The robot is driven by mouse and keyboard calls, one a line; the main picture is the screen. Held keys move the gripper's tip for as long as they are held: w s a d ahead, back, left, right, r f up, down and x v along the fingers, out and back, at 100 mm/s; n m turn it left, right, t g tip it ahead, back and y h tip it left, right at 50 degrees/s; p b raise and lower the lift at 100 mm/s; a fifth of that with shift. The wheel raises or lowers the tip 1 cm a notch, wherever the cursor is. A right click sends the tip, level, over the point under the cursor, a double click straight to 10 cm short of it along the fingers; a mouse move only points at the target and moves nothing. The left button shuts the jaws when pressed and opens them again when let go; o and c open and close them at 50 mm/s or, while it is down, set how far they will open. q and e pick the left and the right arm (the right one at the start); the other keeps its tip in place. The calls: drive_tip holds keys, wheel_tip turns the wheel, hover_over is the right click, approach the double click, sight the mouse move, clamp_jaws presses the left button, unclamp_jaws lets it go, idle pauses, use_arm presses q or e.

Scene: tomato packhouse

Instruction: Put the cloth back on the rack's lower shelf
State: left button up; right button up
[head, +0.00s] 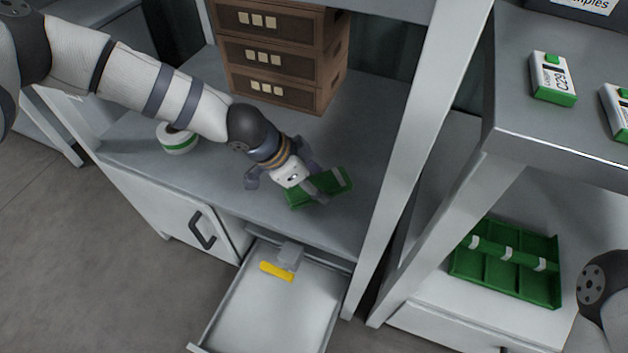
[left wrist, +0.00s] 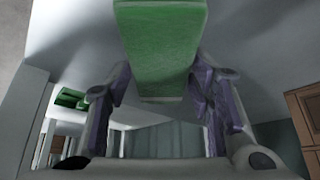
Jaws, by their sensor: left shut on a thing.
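The green cloth (head: 334,184), a folded flat slab with a pale stripe near one end, is in my left gripper (head: 296,187) in the head view. My left gripper is shut on it, over the grey shelf (head: 350,115) of the rack, near its front edge. Part of the cloth is hidden behind the fingers. In the left wrist view the cloth (left wrist: 160,45) stands out between the fingers of my left gripper (left wrist: 160,95). I cannot tell whether the cloth touches the shelf. My right gripper is out of view.
Stacked brown crates (head: 280,55) stand at the shelf's back. A white and green roll (head: 176,138) is at its left. Below, an open drawer (head: 265,315) holds a yellow item (head: 276,271) and a grey one (head: 290,256). A green tray (head: 510,277) is at right.

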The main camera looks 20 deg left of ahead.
use_arm(q)
drive_tip(key=o, duration=1)
drive_tip(key=shift+f, duration=0.1)
drive_tip(key=shift+o, duration=0.2)
drive_tip(key=p+v, duration=0.5)
drive_tip(key=v, duration=0.6)
drive_tip(key=s+a+f+n+g+y, duration=0.15)
drive_tip(key=s+f, duration=0.25)
drive_tip(key=s, duration=0.4)
drive_tip(key=s+f+n+g+y, duration=0.1)
drive_tip(key=s+f+g, duration=0.1)
drive_tip(key=s+f, duration=0.45)
drive_tip(key=s+f+n+g+y, duration=0.1)
drive_tip(key=s+f+n+g, duration=0.15)
drive_tip(key=s, duration=0.75)
drive_tip(key=s+a+r+n+g, duration=0.1)
drive_tip(key=s+n+g, duration=0.2)
drive_tip(key=s, duration=2.1)
drive_tip(key=shift+a+r+n+g+y, duration=0.15)
drive_tip(key=shift+a+n+g+y, duration=0.3)
drive_tip(key=shift+n, duration=0.45)
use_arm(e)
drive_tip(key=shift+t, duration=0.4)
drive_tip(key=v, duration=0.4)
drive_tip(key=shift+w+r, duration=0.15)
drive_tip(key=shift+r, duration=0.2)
